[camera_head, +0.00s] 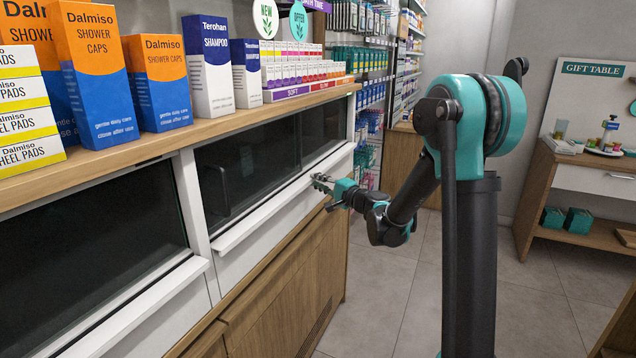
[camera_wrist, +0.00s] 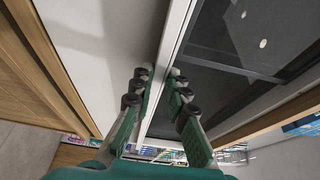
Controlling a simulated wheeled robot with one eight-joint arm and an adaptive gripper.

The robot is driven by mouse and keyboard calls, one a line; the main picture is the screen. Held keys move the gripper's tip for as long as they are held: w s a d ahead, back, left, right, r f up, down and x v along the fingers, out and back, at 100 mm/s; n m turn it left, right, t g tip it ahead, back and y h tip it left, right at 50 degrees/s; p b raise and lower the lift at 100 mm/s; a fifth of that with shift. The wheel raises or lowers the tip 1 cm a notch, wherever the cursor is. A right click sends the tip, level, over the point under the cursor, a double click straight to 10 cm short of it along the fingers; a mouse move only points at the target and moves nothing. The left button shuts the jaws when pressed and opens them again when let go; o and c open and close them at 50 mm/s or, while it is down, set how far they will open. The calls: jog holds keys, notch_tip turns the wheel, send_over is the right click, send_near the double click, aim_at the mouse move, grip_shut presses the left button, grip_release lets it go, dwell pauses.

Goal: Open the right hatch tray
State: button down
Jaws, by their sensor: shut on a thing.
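The right hatch tray (camera_head: 262,222) is a white front with a projecting lip, set under the dark glass of the right hatch (camera_head: 258,160) in the counter. My gripper (camera_head: 322,183) is at the lip toward its far right end. In the wrist view my gripper (camera_wrist: 157,76) has one finger on each side of the white lip (camera_wrist: 176,40) and is shut on it. The tray front looks in line with the counter face. The tray's inside is hidden.
A left hatch (camera_head: 90,220) with its own white ledge (camera_head: 145,305) is nearer on the left. Boxes of shower caps (camera_head: 92,75) and shampoo (camera_head: 208,65) stand on the wooden counter top. Tiled floor (camera_head: 400,290) is clear before the counter. A gift table (camera_head: 590,180) stands at right.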

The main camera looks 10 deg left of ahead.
jog(key=shift+d, duration=0.15)
jog(key=s+d, duration=0.3)
jog(key=d, duration=0.6)
jog(key=s+d, duration=0.3)
jog(key=d, duration=0.6)
jog(key=shift+s, duration=0.35)
jog(key=c, duration=1.5)
grip_release()
jog(key=v, duration=1.2)
